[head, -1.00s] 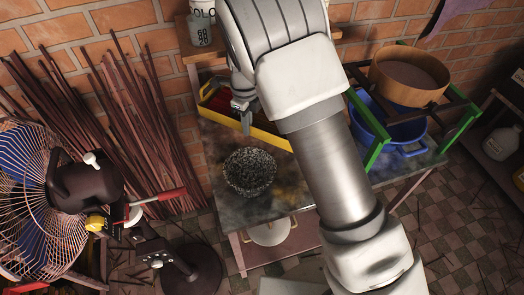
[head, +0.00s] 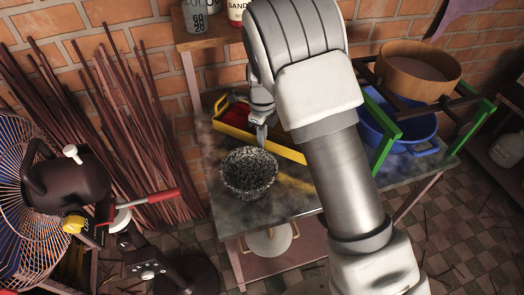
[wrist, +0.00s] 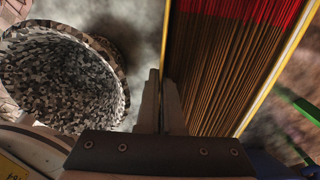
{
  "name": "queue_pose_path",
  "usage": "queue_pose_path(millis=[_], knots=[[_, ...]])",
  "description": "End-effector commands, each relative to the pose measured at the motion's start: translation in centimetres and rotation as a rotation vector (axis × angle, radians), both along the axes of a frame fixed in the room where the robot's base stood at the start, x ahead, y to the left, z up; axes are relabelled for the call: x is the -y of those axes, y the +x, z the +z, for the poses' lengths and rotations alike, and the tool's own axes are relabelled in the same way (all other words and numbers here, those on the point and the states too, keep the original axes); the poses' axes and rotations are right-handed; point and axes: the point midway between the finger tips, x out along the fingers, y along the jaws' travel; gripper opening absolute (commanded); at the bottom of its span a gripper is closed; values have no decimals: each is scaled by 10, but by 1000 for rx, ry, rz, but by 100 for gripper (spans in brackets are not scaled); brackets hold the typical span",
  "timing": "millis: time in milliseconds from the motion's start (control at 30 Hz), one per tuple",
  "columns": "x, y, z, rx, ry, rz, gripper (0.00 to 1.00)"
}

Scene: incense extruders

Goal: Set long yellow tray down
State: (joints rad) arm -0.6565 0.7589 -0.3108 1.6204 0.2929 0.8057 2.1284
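The long yellow tray (head: 230,127) has thin yellow walls and holds a bundle of brown sticks with red ends. In the head view it is behind the speckled bowl, at the back of the table, partly hidden by my arm. I cannot tell whether its underside touches the table. My gripper (head: 261,136) is at the tray's near long wall, pointing down. In the wrist view my gripper (wrist: 163,95) has its fingers close together with the wall of the tray (wrist: 166,45) running between them.
A black-and-white speckled bowl (head: 248,174) stands on the table (head: 225,212) just in front of the tray. A green-sided rack (head: 384,140) with a blue basin (head: 410,140) and a wooden sieve (head: 415,72) is on the right. A fan (head: 60,190) stands at left.

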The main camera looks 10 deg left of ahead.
Motion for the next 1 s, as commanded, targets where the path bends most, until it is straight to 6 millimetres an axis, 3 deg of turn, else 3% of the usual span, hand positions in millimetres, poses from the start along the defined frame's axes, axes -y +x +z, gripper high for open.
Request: queue_pose_path(millis=[300,700,867,1000], knots=[[0,1,-40,1,1,0,0],[0,1,-42,2,0,0,0],[0,0,-42,0,0,0,30],[0,0,-42,0,0,0,34]])
